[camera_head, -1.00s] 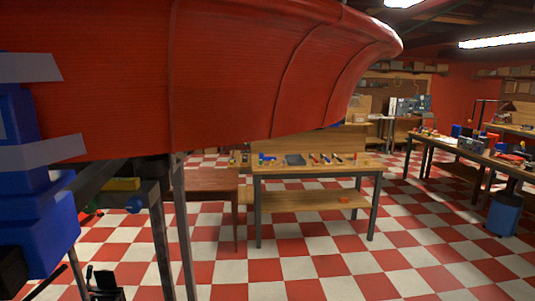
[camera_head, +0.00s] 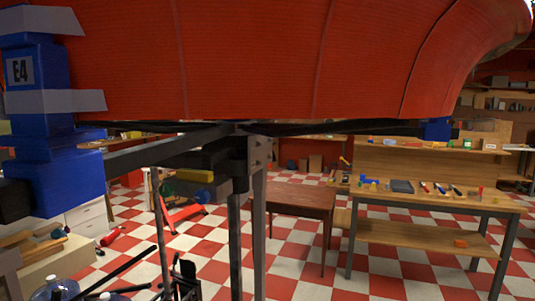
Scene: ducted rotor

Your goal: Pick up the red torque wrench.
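I cannot make out the red torque wrench for certain. Several small tools lie on the wooden workbench (camera_head: 400,197) at the right, among them a slim tool with some red (camera_head: 424,187) that is too small to identify. A red elongated object (camera_head: 112,236) also shows low at the left, and I cannot tell what it is. My gripper is not in view.
A huge red ducted body (camera_head: 270,60) fills the top, with dark metal supports (camera_head: 259,225) below it. A blue unit marked E4 (camera_head: 45,170) stands close at the left. A brown table (camera_head: 300,198) adjoins the workbench. Checkered floor is free before it.

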